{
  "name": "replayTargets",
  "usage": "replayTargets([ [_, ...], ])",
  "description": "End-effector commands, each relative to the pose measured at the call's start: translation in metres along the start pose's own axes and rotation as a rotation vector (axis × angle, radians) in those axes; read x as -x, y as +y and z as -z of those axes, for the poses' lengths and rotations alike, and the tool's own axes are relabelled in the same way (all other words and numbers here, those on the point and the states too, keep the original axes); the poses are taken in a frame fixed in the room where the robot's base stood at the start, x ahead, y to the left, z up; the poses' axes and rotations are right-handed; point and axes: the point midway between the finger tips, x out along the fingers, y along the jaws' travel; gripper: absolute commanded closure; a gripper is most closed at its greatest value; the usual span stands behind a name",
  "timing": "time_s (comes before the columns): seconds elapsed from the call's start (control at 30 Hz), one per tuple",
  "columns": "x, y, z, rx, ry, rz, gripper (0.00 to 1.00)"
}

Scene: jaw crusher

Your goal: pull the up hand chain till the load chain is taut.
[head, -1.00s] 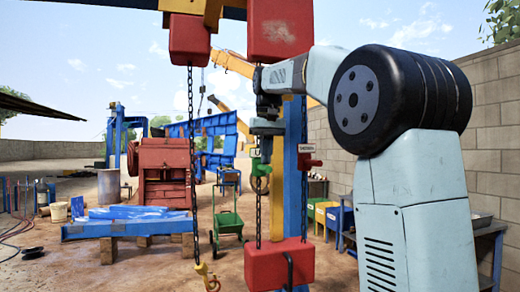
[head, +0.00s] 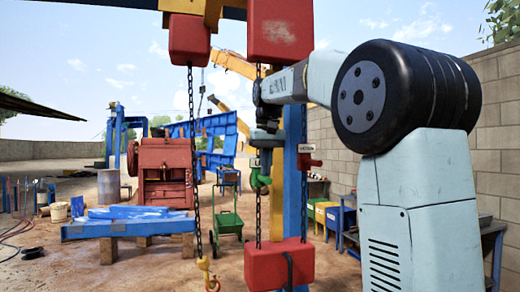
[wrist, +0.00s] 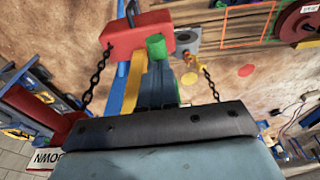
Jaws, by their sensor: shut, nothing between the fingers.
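My gripper (head: 265,158) points down from the end of my arm and is shut and empty. The green handle of a hand chain (head: 260,177) is just below it; I cannot tell if they touch. The green handle shows in the wrist view (wrist: 156,46), before my fingers. A red handle (head: 308,162) with a white sign hangs to the right on another chain strand (head: 304,205). The sign reads DOWN in the wrist view (wrist: 45,158). The load chain (head: 192,130) hangs at left to a yellow hook (head: 205,266); whether it is taut is unclear.
A red block (head: 280,266) hangs low where the hand chain strands end. A blue post (head: 293,140) stands behind them. A red crusher (head: 165,170) and a blue part on timbers (head: 128,222) are at left. A green cart (head: 228,222) stands mid-yard; a workbench is at right.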

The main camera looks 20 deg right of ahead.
Motion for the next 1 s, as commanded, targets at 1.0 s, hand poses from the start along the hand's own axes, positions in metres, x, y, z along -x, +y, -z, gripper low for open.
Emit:
replayTargets([
  [1.0, -0.017, 0.0, -0.019, 0.0, 0.0, 0.0, 1.0],
])
